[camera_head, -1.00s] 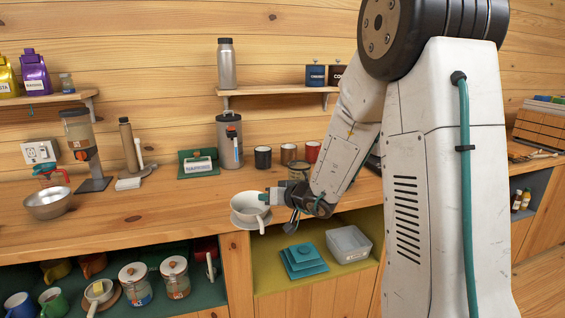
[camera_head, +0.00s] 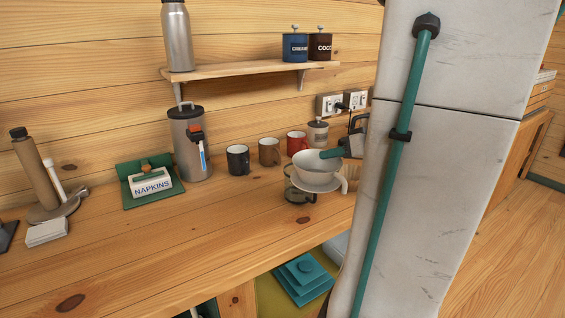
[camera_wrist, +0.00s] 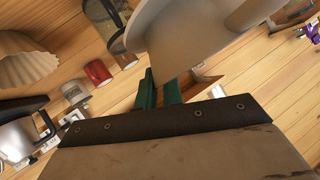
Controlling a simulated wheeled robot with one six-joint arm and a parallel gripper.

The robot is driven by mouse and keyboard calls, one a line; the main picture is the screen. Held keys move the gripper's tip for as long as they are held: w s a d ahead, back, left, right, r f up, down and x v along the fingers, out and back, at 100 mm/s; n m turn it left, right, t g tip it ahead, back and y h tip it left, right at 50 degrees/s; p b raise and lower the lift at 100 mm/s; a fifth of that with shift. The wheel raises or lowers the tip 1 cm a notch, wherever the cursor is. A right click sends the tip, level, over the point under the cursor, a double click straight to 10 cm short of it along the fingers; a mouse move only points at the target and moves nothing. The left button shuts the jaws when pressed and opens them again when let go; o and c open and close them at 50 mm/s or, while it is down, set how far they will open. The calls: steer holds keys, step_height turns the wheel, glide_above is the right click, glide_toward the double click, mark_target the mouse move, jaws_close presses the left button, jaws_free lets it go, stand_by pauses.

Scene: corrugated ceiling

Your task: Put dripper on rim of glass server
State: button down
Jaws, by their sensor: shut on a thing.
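The white dripper (camera_head: 318,178), a bowl with a wide flange below, is held upright by its side in my gripper (camera_head: 332,153). The green fingers are shut on it; they also show in the wrist view (camera_wrist: 158,92), beside the white dripper (camera_wrist: 185,35). The glass server (camera_head: 298,194) stands on the counter, partly hidden behind and below the dripper's flange. It shows in part at the top of the wrist view (camera_wrist: 118,42). The dripper appears a little right of the server's middle; I cannot tell whether they touch.
Black, brown and red (camera_head: 297,142) mugs stand behind the server. A beige fluted stack (camera_head: 351,172) is close to the dripper's right. A grey canister (camera_head: 190,145) and a napkin holder (camera_head: 152,184) stand left. The front left of the counter (camera_head: 180,250) is clear.

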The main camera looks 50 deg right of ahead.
steer(key=w+d+f, duration=0.2)
steer(key=w+d, duration=0.2)
steer(key=w, duration=0.3)
steer(key=w+d+f, duration=0.3)
steer(key=w+d, duration=0.1)
steer(key=w, duration=0.2)
steer(key=shift+w+d, duration=0.15)
steer(key=shift+w, duration=0.2)
steer(key=c, duration=1.6)
jaws_free()
steer(key=shift+o, duration=0.2)
